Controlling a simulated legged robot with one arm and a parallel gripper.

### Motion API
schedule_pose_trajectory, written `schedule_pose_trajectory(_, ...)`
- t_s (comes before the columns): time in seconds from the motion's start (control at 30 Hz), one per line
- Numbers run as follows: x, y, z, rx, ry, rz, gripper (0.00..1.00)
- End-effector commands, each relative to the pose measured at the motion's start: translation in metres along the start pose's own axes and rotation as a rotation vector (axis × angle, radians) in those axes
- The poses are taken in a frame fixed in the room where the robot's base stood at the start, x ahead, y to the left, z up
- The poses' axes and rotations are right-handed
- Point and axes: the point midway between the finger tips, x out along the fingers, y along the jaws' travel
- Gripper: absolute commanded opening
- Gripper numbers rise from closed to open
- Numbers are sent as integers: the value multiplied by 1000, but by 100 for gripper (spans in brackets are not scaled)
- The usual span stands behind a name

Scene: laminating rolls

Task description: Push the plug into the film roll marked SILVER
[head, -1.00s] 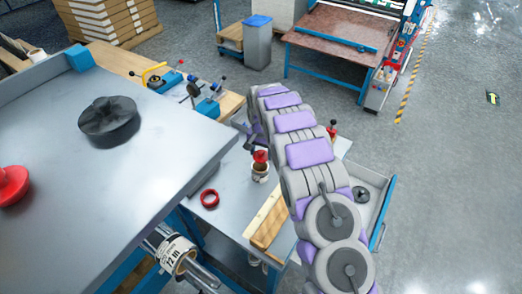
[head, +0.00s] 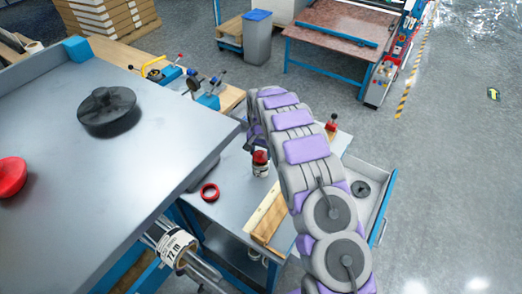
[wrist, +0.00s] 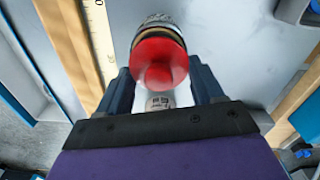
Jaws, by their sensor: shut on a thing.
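A red plug (wrist: 160,62) with a round knob sits between the two fingers of my gripper (wrist: 161,85), which is shut on it. The plug is over the end of a small film roll (wrist: 156,22), with a brown edge showing beside it. In the head view the red plug (head: 260,157) caps the upright white roll (head: 261,170) on the lower bench. The roll's label is too small and blurred to read, so I cannot tell if it says SILVER. How deep the plug sits is hidden. My arm partly covers the gripper in the head view.
A red ring (head: 209,192) and a wooden strip (head: 268,218) lie near the roll. A drawer (head: 375,205) stands open at right. The raised table (head: 90,180) at left holds a black knobbed plug (head: 107,110) and a red one (head: 10,177). A roll marked 72 m (head: 178,249) hangs below.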

Motion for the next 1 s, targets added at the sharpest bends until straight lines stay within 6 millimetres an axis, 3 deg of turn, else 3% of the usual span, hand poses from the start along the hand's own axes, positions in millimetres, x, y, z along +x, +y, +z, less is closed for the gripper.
schedule_pose_trajectory(1.0,32,1,1,0,-11,7,33)
